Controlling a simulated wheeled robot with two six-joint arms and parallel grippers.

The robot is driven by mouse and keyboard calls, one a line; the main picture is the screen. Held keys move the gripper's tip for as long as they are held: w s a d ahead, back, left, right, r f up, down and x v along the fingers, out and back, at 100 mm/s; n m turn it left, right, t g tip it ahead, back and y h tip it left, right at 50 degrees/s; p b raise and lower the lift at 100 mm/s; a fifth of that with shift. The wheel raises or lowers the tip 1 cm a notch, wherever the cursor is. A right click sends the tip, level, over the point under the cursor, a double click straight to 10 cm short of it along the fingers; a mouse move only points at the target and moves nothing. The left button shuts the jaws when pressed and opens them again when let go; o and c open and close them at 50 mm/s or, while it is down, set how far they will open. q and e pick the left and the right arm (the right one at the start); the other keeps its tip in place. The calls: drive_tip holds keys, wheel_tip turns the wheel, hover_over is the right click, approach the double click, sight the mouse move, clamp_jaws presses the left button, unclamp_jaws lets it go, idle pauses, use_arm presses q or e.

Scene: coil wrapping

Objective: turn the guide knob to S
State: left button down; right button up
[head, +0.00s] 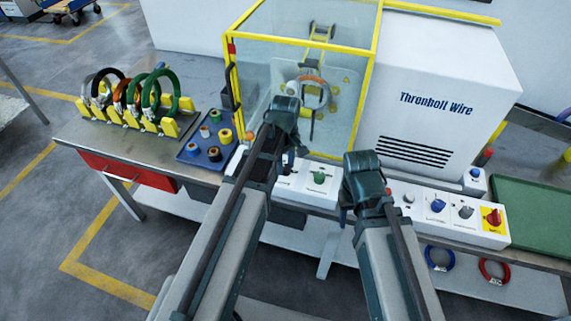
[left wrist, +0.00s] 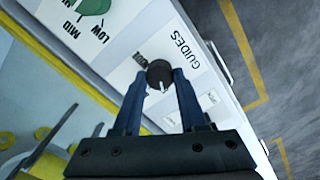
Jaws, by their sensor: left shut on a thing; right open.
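The guide knob (left wrist: 159,74) is a small dark round knob on a white panel (left wrist: 128,52) marked GUIDES, in the left wrist view. A light mark shows at its lower edge. Small labels sit to either side of it, too blurred to read. My left gripper (left wrist: 162,76) is shut on the knob, one blue finger on each side. In the head view my left gripper (head: 285,150) is at the panel's left end and hides the knob. My right gripper (head: 357,205) is over the front control panel; its fingers are hard to see there. It is open.
A green knob (head: 319,177) marked LOW and MID is beside the guide knob. A yellow-framed clear guard (head: 262,75) stands behind. A blue tray (head: 190,157) of spools is left.

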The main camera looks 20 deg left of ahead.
sight(286, 167)
use_arm(q)
drive_tip(key=shift+n, duration=1.1)
drive_tip(key=shift+c, duration=2.3)
unclamp_jaws()
wheel_tip(286, 167, up, 14)
drive_tip(key=p, duration=1.3)
drive_tip(key=shift+p, duration=0.4)
drive_tip(key=shift+f, duration=0.15)
